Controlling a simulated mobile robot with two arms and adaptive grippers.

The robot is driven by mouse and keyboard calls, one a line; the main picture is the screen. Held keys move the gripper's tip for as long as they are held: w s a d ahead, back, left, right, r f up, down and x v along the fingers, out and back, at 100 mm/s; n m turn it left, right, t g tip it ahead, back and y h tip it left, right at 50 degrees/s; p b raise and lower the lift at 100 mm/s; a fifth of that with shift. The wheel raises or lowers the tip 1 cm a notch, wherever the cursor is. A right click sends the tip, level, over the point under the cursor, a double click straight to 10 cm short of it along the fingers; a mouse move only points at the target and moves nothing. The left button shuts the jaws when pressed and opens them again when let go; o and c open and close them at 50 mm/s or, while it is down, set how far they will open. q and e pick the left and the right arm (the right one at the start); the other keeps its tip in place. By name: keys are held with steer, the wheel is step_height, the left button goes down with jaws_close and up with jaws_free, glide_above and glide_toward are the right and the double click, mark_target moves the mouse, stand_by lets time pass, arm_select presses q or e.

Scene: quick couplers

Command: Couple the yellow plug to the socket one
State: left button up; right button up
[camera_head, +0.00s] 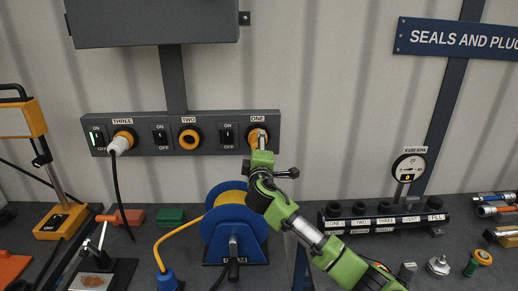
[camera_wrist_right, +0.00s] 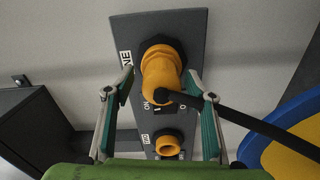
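The yellow plug (camera_wrist_right: 160,72) sits at socket one (camera_wrist_right: 163,46), its front inside the dark collar; how fully it is seated I cannot tell. A black cable leaves its rear and runs to the right. My right gripper (camera_wrist_right: 162,80) is open, its two fingers on either side of the plug with gaps visible. In the head view my right gripper (camera_head: 259,143) is in front of socket one (camera_head: 249,132) and hides most of it and the plug. My left gripper is not in view.
On the grey panel (camera_head: 219,119), socket two (camera_head: 189,137) is empty and socket three (camera_head: 123,139) holds a white plug (camera_head: 118,147) with a hanging black cable. A blue reel (camera_head: 215,230) with yellow cable stands below. A black manifold (camera_head: 385,217) stands at right.

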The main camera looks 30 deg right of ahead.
steer(key=shift+w+f, duration=0.1)
steer(key=v, duration=1.2)
stand_by(0.5)
